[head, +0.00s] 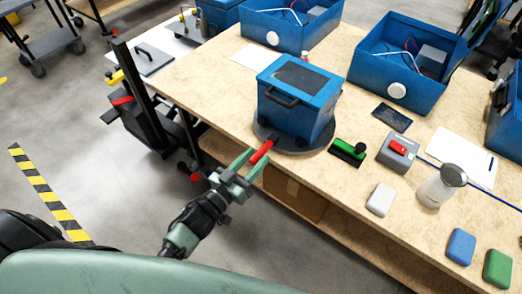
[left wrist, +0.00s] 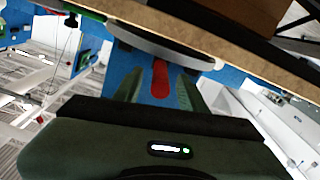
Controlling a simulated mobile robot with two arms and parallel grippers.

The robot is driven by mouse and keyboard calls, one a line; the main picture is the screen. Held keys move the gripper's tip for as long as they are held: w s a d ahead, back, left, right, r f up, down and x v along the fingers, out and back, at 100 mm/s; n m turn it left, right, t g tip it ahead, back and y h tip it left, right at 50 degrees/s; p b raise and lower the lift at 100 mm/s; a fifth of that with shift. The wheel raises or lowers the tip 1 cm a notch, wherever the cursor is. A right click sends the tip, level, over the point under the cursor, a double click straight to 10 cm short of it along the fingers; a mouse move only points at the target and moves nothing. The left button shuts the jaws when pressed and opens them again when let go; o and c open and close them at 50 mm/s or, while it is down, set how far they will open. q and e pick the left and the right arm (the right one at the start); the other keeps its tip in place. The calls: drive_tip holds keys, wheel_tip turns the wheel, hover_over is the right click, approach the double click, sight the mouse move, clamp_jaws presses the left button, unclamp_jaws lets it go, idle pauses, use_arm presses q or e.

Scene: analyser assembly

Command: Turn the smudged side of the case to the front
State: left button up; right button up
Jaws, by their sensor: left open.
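The blue case (head: 298,100) has a dark panel on its lid and a black handle on the side facing me. It sits on a dark round turntable (head: 304,148) near the table's front edge. I cannot make out a smudge on the sides in view. A red handle (head: 262,152) sticks out from the turntable towards me. My left gripper (head: 249,166) is open at the outer end of this handle. In the left wrist view the red handle (left wrist: 160,79) lies between the two green fingers, with gaps showing beside it. My right gripper is not in view.
On the wooden table (head: 222,88), a green-and-black tool (head: 348,152) and a grey box with a red top (head: 398,152) stand right of the turntable. A glass jar (head: 440,187) is further right. Open blue cases (head: 405,62) stand behind.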

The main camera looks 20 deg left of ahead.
use_arm(q)
drive_tip(key=shift+x, duration=1.45)
clamp_jaws()
idle(0.3)
